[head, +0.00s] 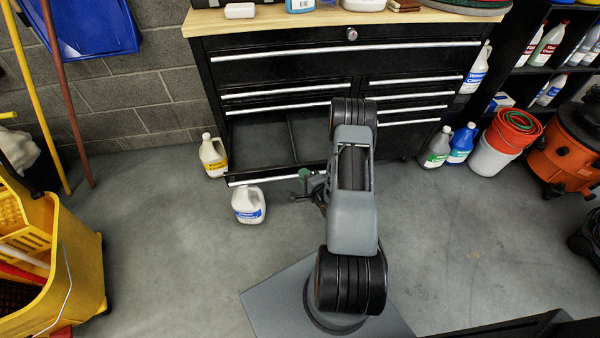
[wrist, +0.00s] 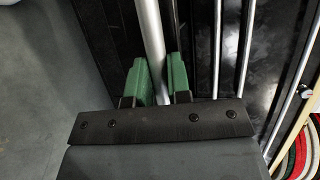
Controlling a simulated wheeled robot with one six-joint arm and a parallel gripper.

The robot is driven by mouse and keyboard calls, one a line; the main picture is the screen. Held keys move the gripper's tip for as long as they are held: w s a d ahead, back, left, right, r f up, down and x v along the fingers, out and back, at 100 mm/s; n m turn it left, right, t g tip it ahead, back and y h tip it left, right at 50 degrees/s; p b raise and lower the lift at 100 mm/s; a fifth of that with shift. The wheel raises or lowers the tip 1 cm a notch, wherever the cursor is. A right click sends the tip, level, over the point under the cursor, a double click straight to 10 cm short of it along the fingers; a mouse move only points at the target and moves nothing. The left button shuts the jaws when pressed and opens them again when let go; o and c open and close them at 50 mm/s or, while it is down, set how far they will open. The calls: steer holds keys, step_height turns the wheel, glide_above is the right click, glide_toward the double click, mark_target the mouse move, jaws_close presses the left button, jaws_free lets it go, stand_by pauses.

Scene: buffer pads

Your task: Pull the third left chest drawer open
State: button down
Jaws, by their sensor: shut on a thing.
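The black tool chest (head: 270,52) stands against the wall with two columns of drawers under a wide top drawer. The third left drawer (head: 262,142) is pulled well out; its empty dark inside and a divider show. Its silver handle (head: 248,181) runs along the front edge, low near the floor. My gripper (head: 304,176) is at the right part of this handle. In the wrist view, the green fingers of my gripper (wrist: 157,78) are on both sides of the silver handle bar (wrist: 150,35), shut on it. My arm hides the drawer's right end.
A white jug (head: 248,206) with a blue label stands on the floor just in front of the drawer. A yellow-labelled jug (head: 213,157) stands by its left side. A yellow mop bucket (head: 60,265) is at left. Floor between is clear.

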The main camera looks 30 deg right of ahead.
steer(key=shift+d, duration=0.1)
steer(key=c, duration=1.1)
jaws_free()
steer(key=s+r+p, duration=0.1)
steer(key=s+r, duration=0.1)
steer(key=s, duration=1.1)
steer(key=shift+s+d+r, duration=0.2)
steer(key=shift+s+r, duration=0.05)
steer(key=shift+s, duration=0.05)
